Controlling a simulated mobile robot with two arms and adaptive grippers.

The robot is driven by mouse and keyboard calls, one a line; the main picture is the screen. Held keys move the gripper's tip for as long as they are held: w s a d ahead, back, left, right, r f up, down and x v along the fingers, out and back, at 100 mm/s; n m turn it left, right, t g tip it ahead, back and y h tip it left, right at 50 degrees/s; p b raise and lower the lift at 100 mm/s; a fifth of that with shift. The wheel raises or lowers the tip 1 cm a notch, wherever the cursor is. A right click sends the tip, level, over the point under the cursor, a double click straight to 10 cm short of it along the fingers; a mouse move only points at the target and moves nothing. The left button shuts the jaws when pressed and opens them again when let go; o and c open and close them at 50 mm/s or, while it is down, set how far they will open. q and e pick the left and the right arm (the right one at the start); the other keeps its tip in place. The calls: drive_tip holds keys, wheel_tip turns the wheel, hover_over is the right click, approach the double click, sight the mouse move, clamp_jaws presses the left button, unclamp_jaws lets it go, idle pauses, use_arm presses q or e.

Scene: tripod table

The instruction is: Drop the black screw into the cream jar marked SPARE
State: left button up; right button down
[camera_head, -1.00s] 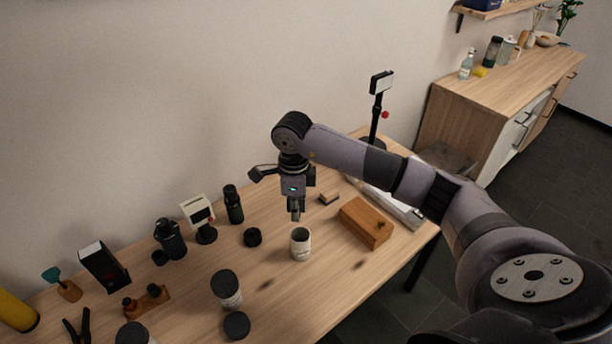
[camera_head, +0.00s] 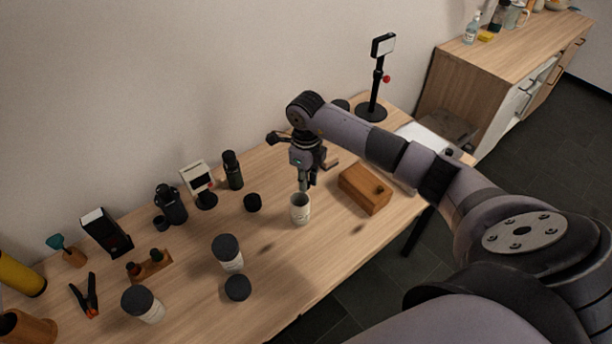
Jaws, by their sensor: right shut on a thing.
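An open cream jar (camera_head: 300,212) stands upright on the wooden table (camera_head: 290,262), with dark marking on its side too small to read. My right gripper (camera_head: 306,186) points down just above the jar's mouth. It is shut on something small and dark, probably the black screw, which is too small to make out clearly. Two more cream jars with black lids stand to the left, one near the middle (camera_head: 230,262) and one at the front (camera_head: 150,311). My left gripper is not in view.
Black lids lie on the table, one in front (camera_head: 237,288) and one behind (camera_head: 252,202). A wooden box (camera_head: 364,190) stands right of the open jar. Dark bottles, a small white-faced stand (camera_head: 195,178) and a clamp (camera_head: 87,297) are to the left. A tall black stand (camera_head: 375,85) is behind.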

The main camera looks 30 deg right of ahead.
drive_tip(key=c, duration=1.5)
unclamp_jaws()
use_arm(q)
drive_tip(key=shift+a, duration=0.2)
use_arm(e)
drive_tip(key=shift+o, duration=0.2)
wheel_tip(320, 180, up, 12)
drive_tip(key=shift+f, duration=0.1)
